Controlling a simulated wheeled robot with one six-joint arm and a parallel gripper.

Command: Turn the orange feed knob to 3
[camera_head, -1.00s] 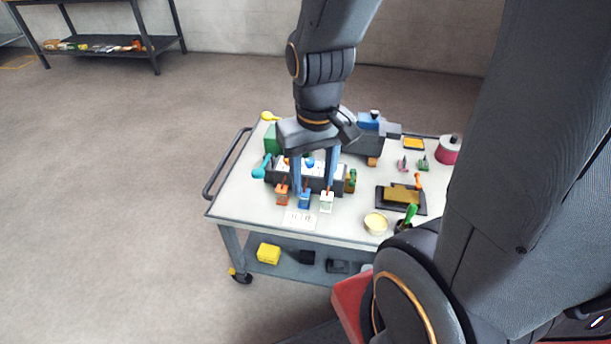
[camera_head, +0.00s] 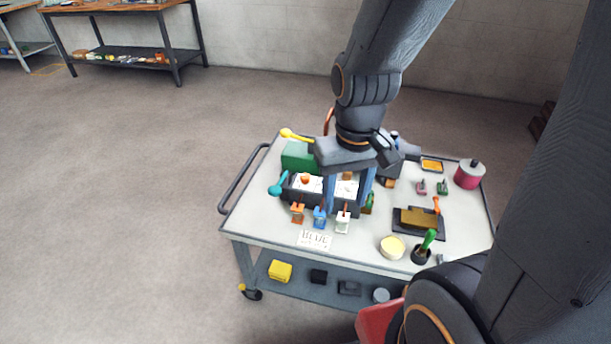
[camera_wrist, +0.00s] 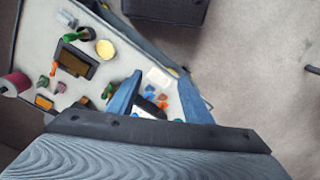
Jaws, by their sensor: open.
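The orange knob (camera_head: 305,180) sits on a white dial face on the left part of a dark box (camera_head: 292,198) on the cart. Its pointer and numbers are too small to read. My gripper (camera_head: 346,204) is open, pointing down over the right part of the box, to the right of the orange knob. Its two blue fingers partly hide the right dial face (camera_head: 347,187). I cannot tell how high the fingertips are above it. In the wrist view my gripper (camera_wrist: 160,76) is open, with small orange and blue pieces showing between its fingers.
Orange, blue (camera_head: 320,217) and white levers stand along the box's front. A teal lever (camera_head: 279,185) is left, a green block (camera_head: 298,156) behind. A card (camera_head: 314,239), a cream bowl (camera_head: 392,247) and a black tray (camera_head: 419,221) lie nearby.

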